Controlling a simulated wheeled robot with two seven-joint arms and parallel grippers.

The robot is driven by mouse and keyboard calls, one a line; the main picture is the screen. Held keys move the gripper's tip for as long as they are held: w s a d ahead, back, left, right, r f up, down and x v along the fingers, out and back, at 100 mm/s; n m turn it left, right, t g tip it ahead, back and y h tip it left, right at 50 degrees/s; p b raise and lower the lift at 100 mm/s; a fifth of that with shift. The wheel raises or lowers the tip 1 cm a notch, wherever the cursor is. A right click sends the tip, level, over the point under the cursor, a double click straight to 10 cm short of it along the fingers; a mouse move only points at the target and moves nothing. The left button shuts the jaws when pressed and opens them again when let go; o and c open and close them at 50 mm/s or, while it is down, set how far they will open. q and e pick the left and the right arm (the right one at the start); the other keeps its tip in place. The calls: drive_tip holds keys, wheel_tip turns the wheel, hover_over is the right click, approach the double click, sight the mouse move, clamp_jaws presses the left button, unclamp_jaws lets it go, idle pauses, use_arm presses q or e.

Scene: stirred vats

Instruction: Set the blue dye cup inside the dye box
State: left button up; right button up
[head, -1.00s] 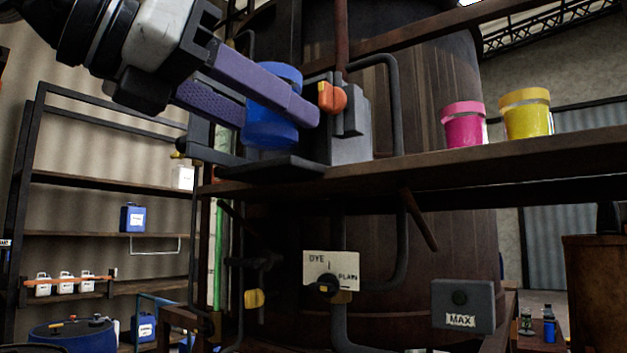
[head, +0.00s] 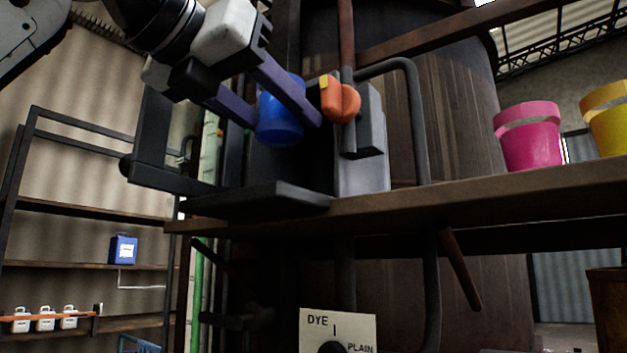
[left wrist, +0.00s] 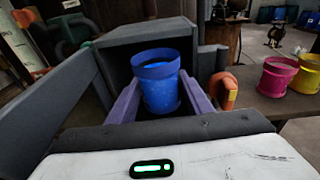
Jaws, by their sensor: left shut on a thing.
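The blue dye cup (head: 281,118) is upright between the purple fingers of my left gripper (head: 285,112), which is shut on it. In the left wrist view the cup (left wrist: 158,85) stands before the dark opening of the grey dye box (left wrist: 150,33); I cannot tell how far it reaches in. In the head view the box (head: 372,165) sits on the brown shelf, with an orange knob (head: 343,101) on its side. Its open door panel (left wrist: 65,110) lies left of the gripper. My right gripper is in neither view.
A pink cup (head: 530,140) and a yellow cup (head: 612,125) stand on the brown shelf (head: 480,195) to the right. A bent grey pipe (head: 413,110) rises beside the box. A large dark vat (head: 465,110) stands behind. A DYE/PLAIN plate (head: 338,330) is below.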

use_arm(q)
drive_tip(key=p+x, duration=0.1)
drive_tip(key=x, duration=0.2)
drive_tip(key=a+f+p+x, duration=0.1)
drive_tip(key=x, duration=0.6)
drive_tip(key=shift+w+a+f+p, duration=0.15)
drive_tip(key=shift+w+a+p, duration=0.15)
drive_tip(key=shift+p, duration=0.1)
wheel_tip(320, 180, down, 4)
drive_tip(key=shift+d+r, duration=0.15)
drive_tip(key=shift+r, duration=0.1)
drive_tip(key=shift+w+f+p, duration=0.15)
drive_tip(key=shift+p, duration=0.15)
drive_tip(key=shift+f, duration=0.1)
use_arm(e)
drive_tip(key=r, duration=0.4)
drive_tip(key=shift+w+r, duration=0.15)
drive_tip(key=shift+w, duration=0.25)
use_arm(q)
drive_tip(key=shift+f+b, duration=0.15)
drive_tip(key=shift+b, duration=0.15)
drive_tip(key=o, duration=1.2)
